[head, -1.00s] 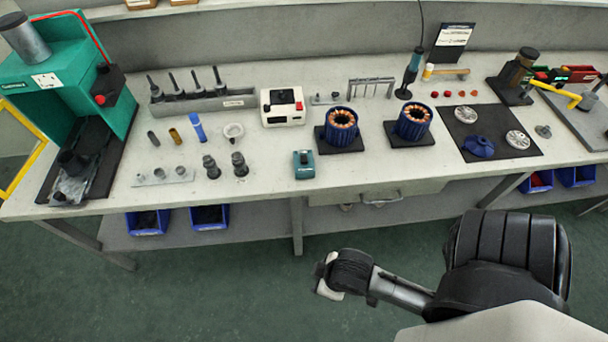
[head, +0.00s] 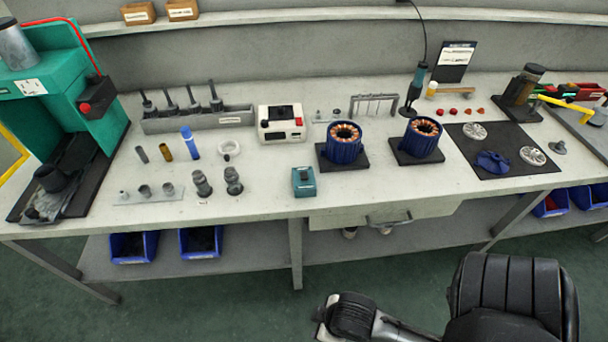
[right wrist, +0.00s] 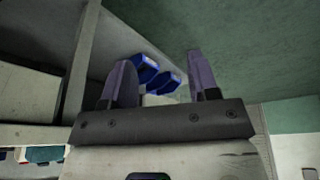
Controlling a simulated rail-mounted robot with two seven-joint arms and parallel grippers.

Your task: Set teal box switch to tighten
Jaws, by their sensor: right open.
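The teal box (head: 303,182) is small, with a dark patch on top. It stands near the front edge of the bench, left of the blue motor stators in the head view. Its switch setting is too small to read. My right gripper (right wrist: 159,58) is open and empty, its two fingers spread in the right wrist view. In the head view my right arm's end is low in front of the bench, below and apart from the teal box; the fingers are hard to make out there. My left gripper is not in view.
The bench (head: 260,205) has a drawer (head: 385,214) under its front edge and blue bins (head: 133,246) on the lower shelf. A white box (head: 282,123) stands behind the teal box. Metal fittings (head: 202,184) stand to its left, a blue stator (head: 345,143) behind right.

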